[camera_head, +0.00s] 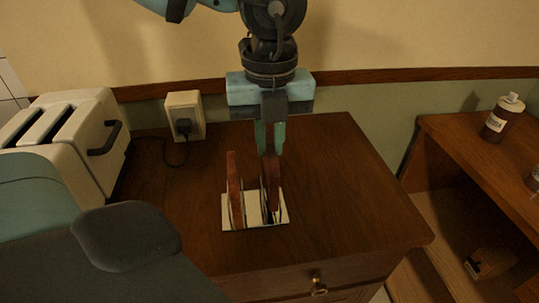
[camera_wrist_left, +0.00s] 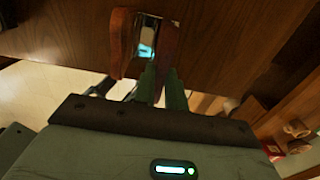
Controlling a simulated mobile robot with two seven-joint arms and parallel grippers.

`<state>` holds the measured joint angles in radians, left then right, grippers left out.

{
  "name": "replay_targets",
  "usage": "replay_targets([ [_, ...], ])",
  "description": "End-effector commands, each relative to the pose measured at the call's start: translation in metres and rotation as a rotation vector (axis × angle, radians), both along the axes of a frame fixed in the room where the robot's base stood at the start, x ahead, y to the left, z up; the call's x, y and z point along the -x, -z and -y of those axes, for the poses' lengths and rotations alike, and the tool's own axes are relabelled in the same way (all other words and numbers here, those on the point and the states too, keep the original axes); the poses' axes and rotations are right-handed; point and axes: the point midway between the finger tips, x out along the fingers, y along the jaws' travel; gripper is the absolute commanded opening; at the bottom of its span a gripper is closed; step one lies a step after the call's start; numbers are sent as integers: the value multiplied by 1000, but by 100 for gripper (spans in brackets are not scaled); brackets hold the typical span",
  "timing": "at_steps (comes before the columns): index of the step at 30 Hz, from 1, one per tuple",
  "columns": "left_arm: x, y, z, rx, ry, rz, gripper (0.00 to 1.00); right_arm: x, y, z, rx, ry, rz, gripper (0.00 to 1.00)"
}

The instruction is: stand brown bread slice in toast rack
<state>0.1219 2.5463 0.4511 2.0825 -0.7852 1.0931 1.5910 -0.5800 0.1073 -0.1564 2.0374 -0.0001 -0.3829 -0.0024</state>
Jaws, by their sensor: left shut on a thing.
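The toast rack (camera_head: 247,223) has a pale base and thin wire dividers and stands on the wooden cabinet top. One reddish-brown bread slice (camera_head: 235,190) stands upright in its left part. A second brown bread slice (camera_head: 271,175) is upright at the right part, its lower edge among the wires; whether it touches the base is hard to tell. My left gripper (camera_head: 270,148) points down from above and is shut on this slice's top. In the left wrist view the fingers (camera_wrist_left: 163,85) meet the held slice (camera_wrist_left: 165,50), with the other slice (camera_wrist_left: 122,40) beside it. My right gripper is not in view.
A cream toaster (camera_head: 78,135) stands at the left, its cord running to a wall socket (camera_head: 185,115). The cabinet top (camera_head: 345,190) is clear right of the rack. A brown bottle (camera_head: 500,120) stands on the lower shelf unit at the right.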

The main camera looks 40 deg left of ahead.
Motion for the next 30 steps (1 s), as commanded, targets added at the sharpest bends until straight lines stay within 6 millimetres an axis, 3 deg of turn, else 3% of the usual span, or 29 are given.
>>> replay_targets([
  [9, 1, 35, 0, 0, 1, -4, 0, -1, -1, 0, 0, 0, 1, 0],
  [22, 0, 42, 0, 1, 0, -3, 0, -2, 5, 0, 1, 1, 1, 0],
  [23, 1, 41, 0, 1, 0, -2, 15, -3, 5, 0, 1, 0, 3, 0],
  [27, 1, 40, 0, 1, 0, -2, 33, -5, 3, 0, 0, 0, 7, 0],
  [30, 1, 40, 0, 0, 0, -1, 34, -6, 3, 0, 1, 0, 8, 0],
])
